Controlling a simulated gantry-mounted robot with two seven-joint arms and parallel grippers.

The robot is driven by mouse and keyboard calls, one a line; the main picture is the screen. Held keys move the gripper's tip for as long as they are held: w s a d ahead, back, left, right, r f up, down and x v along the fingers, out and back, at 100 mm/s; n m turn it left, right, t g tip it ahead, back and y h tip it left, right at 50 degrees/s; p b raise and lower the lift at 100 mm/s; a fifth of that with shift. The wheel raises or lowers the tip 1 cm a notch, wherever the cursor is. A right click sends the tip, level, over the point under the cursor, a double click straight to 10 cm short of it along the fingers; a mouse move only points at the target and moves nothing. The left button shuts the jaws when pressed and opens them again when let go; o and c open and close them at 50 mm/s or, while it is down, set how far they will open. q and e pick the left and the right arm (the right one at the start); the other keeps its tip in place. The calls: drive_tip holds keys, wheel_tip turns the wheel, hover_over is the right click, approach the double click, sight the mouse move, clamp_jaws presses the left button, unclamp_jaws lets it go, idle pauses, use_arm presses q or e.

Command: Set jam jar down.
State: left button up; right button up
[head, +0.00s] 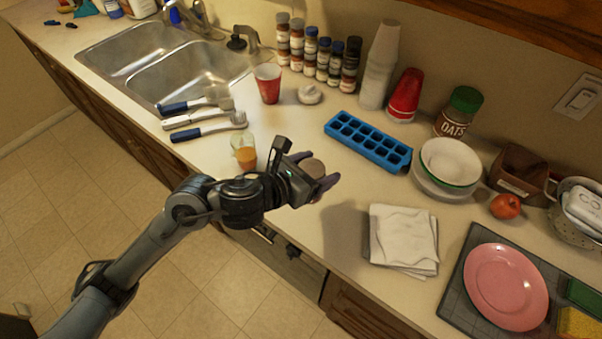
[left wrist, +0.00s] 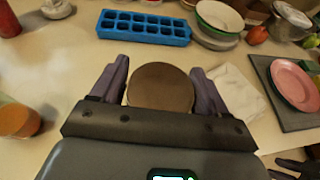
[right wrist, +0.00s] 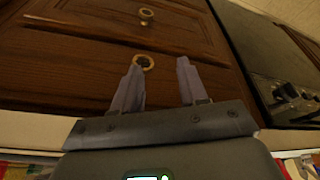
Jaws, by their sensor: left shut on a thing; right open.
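The jam jar shows as a round brown lid (left wrist: 160,87) between the fingers in the left wrist view. In the head view only its top (head: 313,167) shows, and its body is mostly hidden by my gripper. My left gripper (head: 318,182) is shut on the jar, over the front part of the counter (head: 300,228). I cannot tell whether the jar's base touches the counter. My right gripper (right wrist: 160,66) is open and empty in the right wrist view, facing wooden drawer fronts with round pulls; it is not seen in the head view.
A glass of orange liquid (head: 245,156) stands left of the jar. A blue ice tray (head: 368,142) lies behind it, and a folded white cloth (head: 403,238) lies to the right. Bare counter shows between the jar and the cloth. A red cup (head: 268,84) stands farther back.

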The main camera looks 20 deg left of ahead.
use_arm(q)
drive_tip(key=shift+w+a+f+b, duration=0.1)
drive_tip(key=shift+w+a+f, duration=0.75)
drive_tip(key=shift+f, duration=0.5)
drive_tip(key=shift+w+a+f+b, duration=0.1)
drive_tip(key=shift+w+a+f, duration=0.4)
drive_tip(key=shift+a+f, duration=0.7)
drive_tip(key=shift+w+a+f+b, duration=0.1)
drive_tip(key=shift+w+a+f, duration=0.65)
drive_tip(key=shift+f, duration=0.75)
drive_tip(key=shift+f, duration=0.1)
drive_tip(key=o, duration=1.3)
drive_tip(key=shift+f, duration=0.1)
drive_tip(key=shift+o, duration=0.2)
drive_tip(key=shift+s, duration=0.1)
